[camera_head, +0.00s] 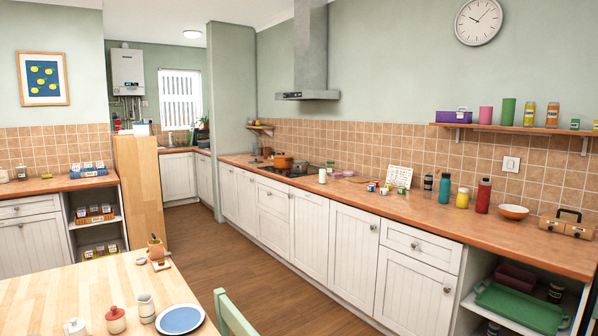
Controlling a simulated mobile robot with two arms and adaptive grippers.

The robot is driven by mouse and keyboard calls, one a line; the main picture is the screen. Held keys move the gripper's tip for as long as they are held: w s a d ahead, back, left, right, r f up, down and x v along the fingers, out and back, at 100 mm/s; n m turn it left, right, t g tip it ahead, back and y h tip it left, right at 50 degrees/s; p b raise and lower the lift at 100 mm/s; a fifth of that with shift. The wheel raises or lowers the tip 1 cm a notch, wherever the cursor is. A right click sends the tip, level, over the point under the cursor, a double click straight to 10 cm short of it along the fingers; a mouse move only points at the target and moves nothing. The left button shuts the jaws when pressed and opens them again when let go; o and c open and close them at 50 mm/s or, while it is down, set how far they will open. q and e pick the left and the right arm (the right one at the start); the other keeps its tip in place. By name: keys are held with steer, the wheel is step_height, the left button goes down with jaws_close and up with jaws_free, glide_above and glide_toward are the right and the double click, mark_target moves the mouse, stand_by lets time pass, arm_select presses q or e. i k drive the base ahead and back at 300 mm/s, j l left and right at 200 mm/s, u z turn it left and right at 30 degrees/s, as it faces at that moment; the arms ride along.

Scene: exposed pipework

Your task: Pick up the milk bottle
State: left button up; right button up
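A small white bottle (322,175) stands upright on the long wooden counter (345,200), just right of the hob. It may be the milk bottle, but it is too small to tell. A pale jug (146,308) stands on the light wooden table (50,293) at the lower left. Neither of my grippers shows in the view.
A green chair back (232,316) rises beside the table. Wooden floor (235,235) lies open between table and counter. An orange pot (283,161) is on the hob. A blue plate (180,319) lies on the table.

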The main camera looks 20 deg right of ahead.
mark_target(323, 169)
steer(key=i+l+z, duration=0.4)
steer(key=l, duration=0.45)
steer(key=i+l+z, duration=0.35)
steer(key=l, duration=0.4)
steer(key=i+l+z, duration=0.4)
steer(key=i+l, duration=0.2)
steer(key=i+u, duration=0.4)
steer(key=i, duration=0.15)
steer(key=i+l+u, duration=0.25)
steer(key=i+u, duration=0.15)
steer(key=i, duration=0.1)
